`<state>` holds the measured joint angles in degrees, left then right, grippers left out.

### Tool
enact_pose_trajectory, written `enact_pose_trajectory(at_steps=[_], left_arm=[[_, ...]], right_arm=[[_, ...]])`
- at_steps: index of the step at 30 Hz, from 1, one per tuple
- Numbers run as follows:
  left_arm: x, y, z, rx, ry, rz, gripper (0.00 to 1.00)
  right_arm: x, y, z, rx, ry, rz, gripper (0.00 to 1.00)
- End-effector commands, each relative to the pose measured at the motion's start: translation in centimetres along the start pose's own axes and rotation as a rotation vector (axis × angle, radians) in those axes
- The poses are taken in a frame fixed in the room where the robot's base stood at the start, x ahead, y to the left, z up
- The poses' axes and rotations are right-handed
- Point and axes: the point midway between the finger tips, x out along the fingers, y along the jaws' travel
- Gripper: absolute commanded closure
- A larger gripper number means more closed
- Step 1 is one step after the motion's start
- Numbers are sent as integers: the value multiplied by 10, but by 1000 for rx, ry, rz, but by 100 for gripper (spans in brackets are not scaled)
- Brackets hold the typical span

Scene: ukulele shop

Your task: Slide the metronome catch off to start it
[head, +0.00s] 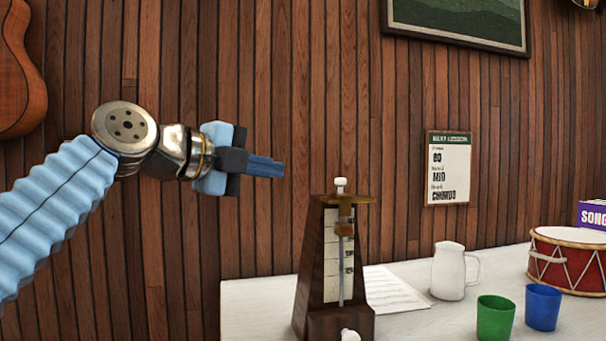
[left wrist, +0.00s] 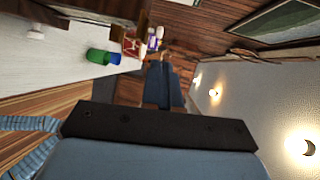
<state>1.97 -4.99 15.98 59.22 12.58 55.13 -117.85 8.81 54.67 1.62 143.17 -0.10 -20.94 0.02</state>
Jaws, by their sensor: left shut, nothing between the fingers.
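The metronome (head: 312,270) is a dark wooden tapered case standing upright at the left end of the white table. Its pale front scale and silver pendulum rod (head: 341,270) face me, with a brass weight (head: 345,229) high on the rod. A brass bar, which looks like the catch (head: 357,199), lies across the top below a white knob (head: 341,186). My left gripper (head: 282,170) is shut and empty, up and to the left of the metronome top, apart from it. Its shut fingers show in the left wrist view (left wrist: 163,88). My right gripper is not in view.
On the white table (head: 255,300) are a music sheet (head: 395,290), a white jug (head: 449,272), a green cup (head: 495,318), a blue cup (head: 542,307) and a red drum (head: 568,262). A plank wall (head: 270,90) stands behind. The air around the gripper looks clear.

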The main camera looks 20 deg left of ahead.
Motion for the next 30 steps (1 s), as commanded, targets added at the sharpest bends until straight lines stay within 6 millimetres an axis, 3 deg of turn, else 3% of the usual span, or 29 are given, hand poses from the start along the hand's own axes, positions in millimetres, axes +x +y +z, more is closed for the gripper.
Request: enact_pose_trajectory(at_steps=[18,24,30], left_arm=[[116,-2,0,-2,2,2,100],[132,-1,0,-1,0,1,100],[134,0,0,-1,-1,0,100]], right_arm=[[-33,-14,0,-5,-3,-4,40],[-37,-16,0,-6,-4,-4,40],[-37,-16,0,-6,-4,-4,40]])
